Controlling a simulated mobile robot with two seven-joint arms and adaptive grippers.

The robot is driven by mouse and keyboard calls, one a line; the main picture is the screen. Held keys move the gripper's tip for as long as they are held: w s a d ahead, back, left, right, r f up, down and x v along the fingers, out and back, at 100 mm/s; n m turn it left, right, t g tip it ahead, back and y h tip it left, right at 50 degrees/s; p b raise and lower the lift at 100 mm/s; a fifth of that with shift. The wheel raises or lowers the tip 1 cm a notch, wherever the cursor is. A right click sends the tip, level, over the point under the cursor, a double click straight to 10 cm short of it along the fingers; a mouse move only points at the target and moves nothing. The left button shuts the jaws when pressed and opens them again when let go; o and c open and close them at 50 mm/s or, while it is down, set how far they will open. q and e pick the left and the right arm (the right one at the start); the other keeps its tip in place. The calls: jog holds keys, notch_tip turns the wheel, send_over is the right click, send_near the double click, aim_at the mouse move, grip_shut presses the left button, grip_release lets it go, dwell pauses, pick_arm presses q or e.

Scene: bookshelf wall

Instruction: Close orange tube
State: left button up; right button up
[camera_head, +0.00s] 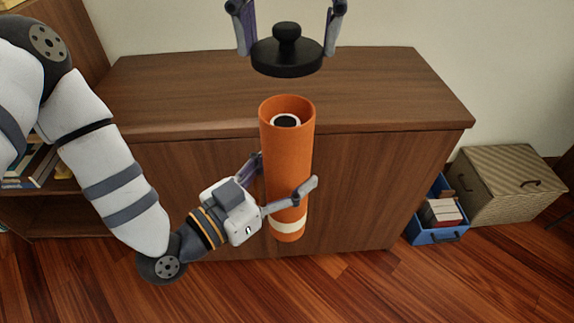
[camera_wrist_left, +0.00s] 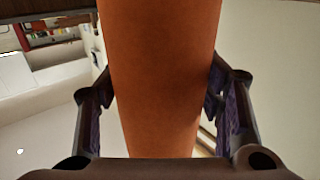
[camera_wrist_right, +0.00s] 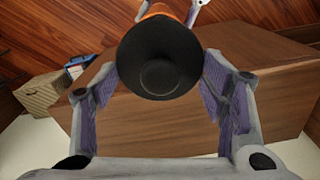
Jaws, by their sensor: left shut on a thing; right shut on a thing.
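The orange tube (camera_head: 287,160) stands upright with its open mouth facing up. A dark round item with a pale rim (camera_head: 285,121) shows inside it. My left gripper (camera_head: 288,190) is shut around the tube's lower half; the tube also fills the middle of the left wrist view (camera_wrist_left: 160,80). A black lid with a knob (camera_head: 287,58) is held level above the tube's mouth, with a clear gap between them. My right gripper (camera_head: 288,45) is shut on the lid's edges from both sides. The lid also shows in the right wrist view (camera_wrist_right: 158,58), hiding most of the tube.
A brown wooden cabinet (camera_head: 190,90) stands behind the tube, its top bare. A blue box (camera_head: 437,213) with contents and a wicker chest (camera_head: 505,187) stand on the floor at the right. Shelves with books (camera_head: 35,165) are at the left.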

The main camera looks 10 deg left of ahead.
aim_at(288, 120)
jog(key=shift+f, duration=2)
jog(key=shift+f, duration=0.9)
jog(key=shift+f, duration=0.6)
jog(key=o, duration=1)
jog(key=shift+r, duration=0.1)
